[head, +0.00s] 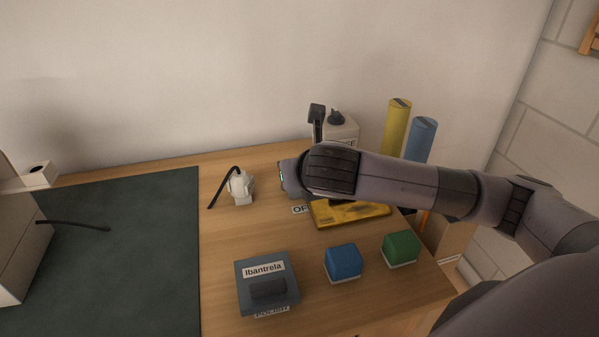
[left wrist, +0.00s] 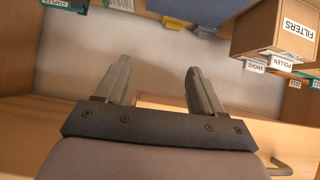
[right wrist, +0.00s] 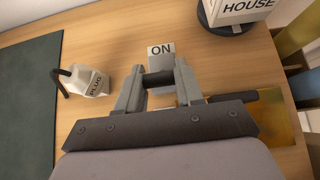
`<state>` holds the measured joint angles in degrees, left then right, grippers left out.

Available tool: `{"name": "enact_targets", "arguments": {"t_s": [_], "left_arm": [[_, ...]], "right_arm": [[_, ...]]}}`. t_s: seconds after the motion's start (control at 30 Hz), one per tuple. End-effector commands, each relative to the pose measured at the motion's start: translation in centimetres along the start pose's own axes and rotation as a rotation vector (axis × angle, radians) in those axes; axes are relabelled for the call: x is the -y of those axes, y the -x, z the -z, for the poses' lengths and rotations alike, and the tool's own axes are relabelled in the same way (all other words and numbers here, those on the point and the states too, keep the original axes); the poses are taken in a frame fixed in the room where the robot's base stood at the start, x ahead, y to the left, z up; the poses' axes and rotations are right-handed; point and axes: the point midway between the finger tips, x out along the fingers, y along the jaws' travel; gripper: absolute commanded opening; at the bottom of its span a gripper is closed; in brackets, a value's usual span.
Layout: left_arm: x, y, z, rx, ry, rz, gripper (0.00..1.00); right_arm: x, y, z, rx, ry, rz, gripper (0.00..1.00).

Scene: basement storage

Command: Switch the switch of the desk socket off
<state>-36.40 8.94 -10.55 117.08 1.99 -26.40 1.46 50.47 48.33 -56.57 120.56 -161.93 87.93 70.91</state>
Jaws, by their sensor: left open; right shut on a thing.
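In the right wrist view, my right gripper (right wrist: 157,78) is shut on a dark bar (right wrist: 158,79), which looks like the switch handle. The bar lies just in front of a white "ON" label (right wrist: 161,51). In the head view, an "OFF" label (head: 299,210) is partly covered by my right arm. My right gripper (head: 282,174) is low over the desk there, and its forearm hides most of the switch. A white block marked "PLUG" (right wrist: 97,85) with a black cable stands to the left, apart from the gripper. My left gripper (left wrist: 155,85) is open and empty.
A blue-grey box marked "Ibantrela" (head: 266,282), a blue block (head: 344,262) and a green block (head: 401,248) stand at the front. A yellow tray (head: 350,216) lies under my right arm. A dark mat (head: 130,260) covers the left. Shelf boxes (left wrist: 280,30) are near my left gripper.

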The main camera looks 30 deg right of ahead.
Motion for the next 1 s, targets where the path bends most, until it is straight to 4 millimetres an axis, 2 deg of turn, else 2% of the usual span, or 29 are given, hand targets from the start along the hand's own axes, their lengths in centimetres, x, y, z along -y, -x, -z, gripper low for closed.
{"name": "enact_targets", "arguments": {"t_s": [0.1,0.13,0.2,0.57,1.0], "left_arm": [[0.0,0.0,0.0,0.000,0.003,0.001,0.68],[0.0,0.0,0.0,0.000,0.004,0.001,0.68],[-0.1,0.0,0.0,0.000,0.006,0.001,0.68],[-0.2,0.0,0.0,0.001,0.011,0.001,0.68],[-0.1,0.0,0.0,0.003,0.006,0.001,0.68]], "right_arm": [[0.0,0.1,-0.2,0.005,0.000,0.000,0.06],[0.0,0.1,-0.2,0.005,0.000,0.000,0.46],[0.0,0.1,-0.1,0.004,0.000,0.000,0.62],[0.0,0.5,0.0,0.001,0.000,-0.001,0.62],[0.0,6.3,-0.1,0.003,0.000,-0.002,0.62]]}}
